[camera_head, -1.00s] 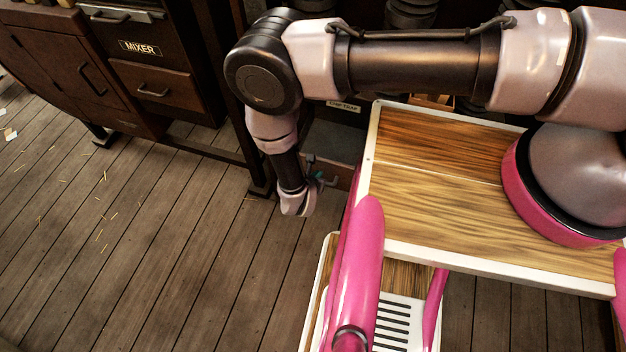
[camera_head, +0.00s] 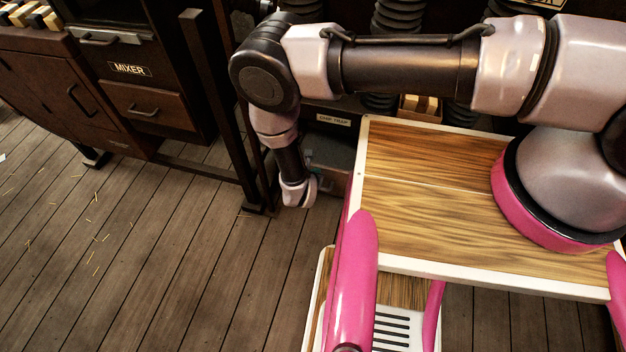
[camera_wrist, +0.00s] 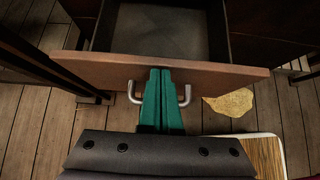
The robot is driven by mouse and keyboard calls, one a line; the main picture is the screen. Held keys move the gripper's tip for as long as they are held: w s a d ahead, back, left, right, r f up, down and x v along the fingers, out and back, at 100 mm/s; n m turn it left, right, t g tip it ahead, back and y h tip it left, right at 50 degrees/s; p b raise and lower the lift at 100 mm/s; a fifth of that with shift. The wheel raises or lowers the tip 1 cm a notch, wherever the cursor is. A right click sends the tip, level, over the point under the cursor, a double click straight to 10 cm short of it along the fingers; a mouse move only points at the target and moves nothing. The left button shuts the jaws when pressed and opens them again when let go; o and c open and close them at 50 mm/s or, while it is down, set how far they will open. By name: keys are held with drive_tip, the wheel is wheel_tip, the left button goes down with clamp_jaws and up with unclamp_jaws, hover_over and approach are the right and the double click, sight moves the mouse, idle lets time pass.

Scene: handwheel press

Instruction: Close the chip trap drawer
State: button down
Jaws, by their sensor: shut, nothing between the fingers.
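The chip trap drawer (camera_wrist: 160,70) stands open in the wrist view, with its empty-looking grey tray behind a brown front panel. A metal handle (camera_wrist: 186,95) is on that front, partly hidden by my gripper. My gripper (camera_wrist: 160,75) has green fingers pressed together, with nothing between them. Its tips are in front of the drawer front, between the two handle legs; I cannot tell whether they touch it. In the head view, the label reading chip trap (camera_head: 333,119) shows above the drawer, and my arm's wrist hides much of the drawer front.
A cabinet labelled mixer (camera_head: 130,69) stands at the left, with a closed drawer (camera_head: 150,106). A dark frame leg (camera_head: 232,130) is just left of my gripper. A yellowish flat piece (camera_wrist: 231,102) lies on the plank floor. The floor at the left is mostly clear.

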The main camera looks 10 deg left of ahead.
drive_tip(key=w+d, duration=0.1)
drive_tip(key=w, duration=1.8)
drive_tip(key=shift+w+d, duration=0.3)
drive_tip(key=shift+w, duration=0.05)
drive_tip(key=shift+w+r, duration=0.15)
